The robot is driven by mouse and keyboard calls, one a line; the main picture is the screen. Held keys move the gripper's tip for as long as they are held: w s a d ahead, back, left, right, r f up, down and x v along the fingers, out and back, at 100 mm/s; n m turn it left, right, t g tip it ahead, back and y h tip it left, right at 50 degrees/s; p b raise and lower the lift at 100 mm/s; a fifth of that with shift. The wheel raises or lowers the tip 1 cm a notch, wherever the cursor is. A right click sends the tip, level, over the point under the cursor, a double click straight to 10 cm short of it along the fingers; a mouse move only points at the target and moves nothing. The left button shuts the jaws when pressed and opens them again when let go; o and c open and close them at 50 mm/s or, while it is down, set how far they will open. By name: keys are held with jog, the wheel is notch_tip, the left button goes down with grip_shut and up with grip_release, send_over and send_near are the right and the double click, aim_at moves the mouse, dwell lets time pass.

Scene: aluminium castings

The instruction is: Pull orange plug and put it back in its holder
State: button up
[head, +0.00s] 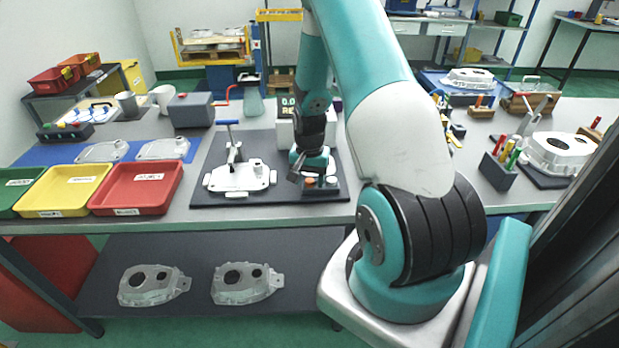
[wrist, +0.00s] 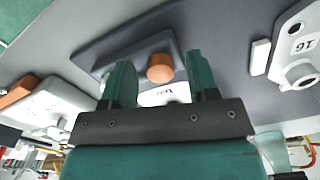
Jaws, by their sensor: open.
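The orange plug (wrist: 160,68) shows as a round orange knob at the edge of a grey block, its holder (wrist: 118,54), with a white label beside it. In the head view the orange plug (head: 310,182) is a small spot on the dark mat's right part. My gripper (wrist: 157,82) is open, its two teal fingers on either side of the plug in the picture, with nothing held; I cannot tell how far off the plug is. In the head view my gripper (head: 296,172) is low over the mat, right of a light metal casting (head: 240,178), which shows partly in the wrist view (wrist: 298,45).
A blue-handled clamp (head: 232,150) stands at the casting. Red (head: 137,188), yellow (head: 62,190) and green trays line the left. A grey box with a display (head: 290,128) stands behind my gripper. A pen holder (head: 497,170) is at right.

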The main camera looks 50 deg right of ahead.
aim_at(310, 181)
jog(key=shift+r, duration=0.1)
notch_tip(310, 181, up, 17)
jog(key=b, duration=0.2)
jog(key=shift+r, duration=0.1)
dwell(0.5)
